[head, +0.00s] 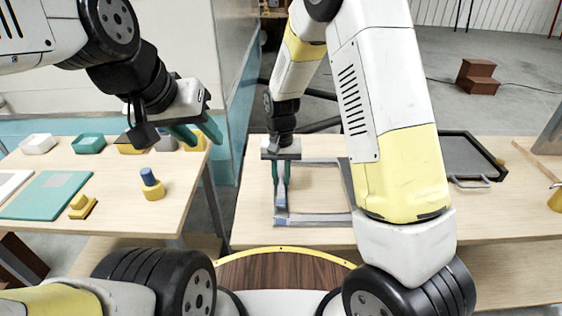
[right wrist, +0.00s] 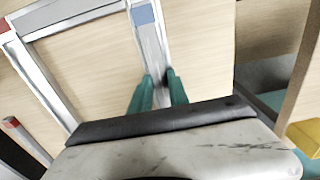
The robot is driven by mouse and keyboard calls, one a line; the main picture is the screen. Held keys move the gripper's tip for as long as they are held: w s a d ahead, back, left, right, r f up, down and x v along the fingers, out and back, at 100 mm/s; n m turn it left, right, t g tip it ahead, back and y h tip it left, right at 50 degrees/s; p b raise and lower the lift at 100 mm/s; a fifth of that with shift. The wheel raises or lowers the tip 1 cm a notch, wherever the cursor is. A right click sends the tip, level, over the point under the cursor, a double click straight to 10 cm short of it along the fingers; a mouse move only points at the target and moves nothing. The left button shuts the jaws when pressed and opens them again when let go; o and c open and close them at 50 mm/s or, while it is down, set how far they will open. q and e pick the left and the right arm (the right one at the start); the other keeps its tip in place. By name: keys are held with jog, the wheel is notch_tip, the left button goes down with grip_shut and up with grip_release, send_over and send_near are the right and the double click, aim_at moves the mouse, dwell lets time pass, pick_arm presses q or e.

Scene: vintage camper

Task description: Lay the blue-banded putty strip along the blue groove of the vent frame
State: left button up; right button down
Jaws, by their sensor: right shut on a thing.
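The grey vent frame (head: 318,220) lies flat on the right-hand table, and it also shows in the right wrist view (right wrist: 75,18). A blue patch (right wrist: 144,15) shows at its corner and also in the head view (head: 281,221). My right gripper (head: 281,183) points down over the frame's left side. Its teal fingers (right wrist: 160,90) are shut on the grey putty strip (right wrist: 150,50), which lines up with that side. I cannot tell whether the strip touches the groove or whether the blue patch is its band. My left gripper (head: 197,133) is open and empty above the left table.
A red-tipped bar (right wrist: 12,123) lies beside the frame. A black tray (head: 470,155) sits at the right. The left table holds a teal board (head: 50,195), a yellow block with a blue cylinder (head: 151,182) and several small containers. A gap separates the tables.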

jog(key=shift+f, duration=0.45)
dwell(0.8)
jog(key=c, duration=1.2)
grip_release()
notch_tip(320, 180, up, 8)
jog(key=shift+f, duration=0.2)
jog(key=s+d+r+t, duration=0.2)
jog(key=s+d+r, duration=0.2)
jog(key=s+r, duration=0.2)
jog(key=s+d+r+t+y, duration=0.1)
jog(key=s+d+r+t, duration=0.1)
jog(key=s+d+r, duration=0.3)
jog(key=s+d+r+t+y, duration=0.1)
jog(key=s+d+r+t, duration=0.1)
jog(key=s+d+r, duration=0.3)
jog(key=shift+s+d+r+n, duration=0.1)
jog(key=shift+s+r+n, duration=0.05)
jog(key=shift+s+r, duration=0.75)
jog(key=shift+s+r+n, duration=0.15)
jog(key=shift+s+r, duration=0.55)
jog(key=shift+r, duration=0.4)
